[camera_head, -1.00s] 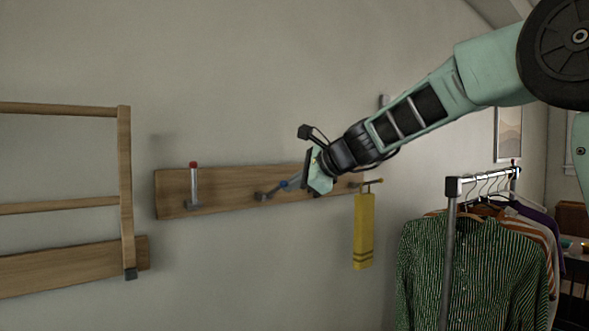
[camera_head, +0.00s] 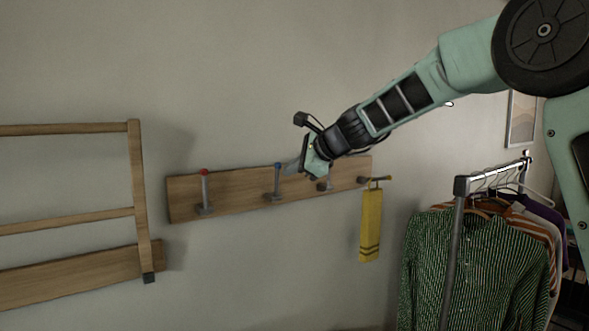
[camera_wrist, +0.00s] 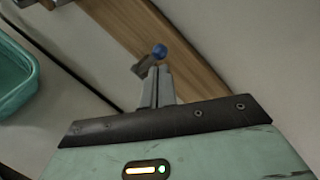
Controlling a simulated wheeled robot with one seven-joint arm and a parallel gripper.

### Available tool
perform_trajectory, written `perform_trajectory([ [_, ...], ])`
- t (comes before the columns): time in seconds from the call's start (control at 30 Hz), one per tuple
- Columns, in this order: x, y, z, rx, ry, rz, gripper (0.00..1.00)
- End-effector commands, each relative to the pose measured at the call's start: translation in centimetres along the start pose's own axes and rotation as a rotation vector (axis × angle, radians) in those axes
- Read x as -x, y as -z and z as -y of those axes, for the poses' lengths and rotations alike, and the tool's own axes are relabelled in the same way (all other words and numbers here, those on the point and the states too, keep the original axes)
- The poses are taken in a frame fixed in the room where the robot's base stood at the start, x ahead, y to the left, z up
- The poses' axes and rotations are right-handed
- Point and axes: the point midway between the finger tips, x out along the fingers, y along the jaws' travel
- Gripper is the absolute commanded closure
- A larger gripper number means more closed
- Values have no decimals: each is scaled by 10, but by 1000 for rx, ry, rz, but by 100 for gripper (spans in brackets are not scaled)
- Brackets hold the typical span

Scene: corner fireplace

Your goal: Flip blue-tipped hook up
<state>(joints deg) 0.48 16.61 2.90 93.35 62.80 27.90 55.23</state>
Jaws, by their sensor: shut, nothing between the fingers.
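The blue-tipped hook (camera_head: 277,183) is on the wooden wall rail (camera_head: 240,188). In the head view it stands upright, its blue tip at the top edge of the rail. In the wrist view its blue ball tip (camera_wrist: 159,51) shows just beyond my fingers, with a grey hook part beside it. My gripper (camera_head: 290,168) is shut and empty, just right of the blue tip. In the wrist view the closed fingers (camera_wrist: 160,85) point at the tip; I cannot tell whether they touch it.
A red-tipped hook (camera_head: 205,190) stands upright to the left. Another hook (camera_head: 325,180) is partly hidden below my gripper. A yellow towel (camera_head: 371,225) hangs at right, beside a clothes rack (camera_head: 461,200). A wooden frame (camera_head: 138,190) is at far left.

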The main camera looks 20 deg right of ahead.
Motion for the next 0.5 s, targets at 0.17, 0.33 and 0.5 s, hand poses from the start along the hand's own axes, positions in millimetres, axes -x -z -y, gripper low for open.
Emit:
perform_trajectory([
  [0.17, 1, -1, 2, 0, 1, 0, 100],
  [0.33, 6, -6, 7, -1, 1, 0, 100],
  [0.5, 8, -9, 11, -1, 1, 0, 100],
])
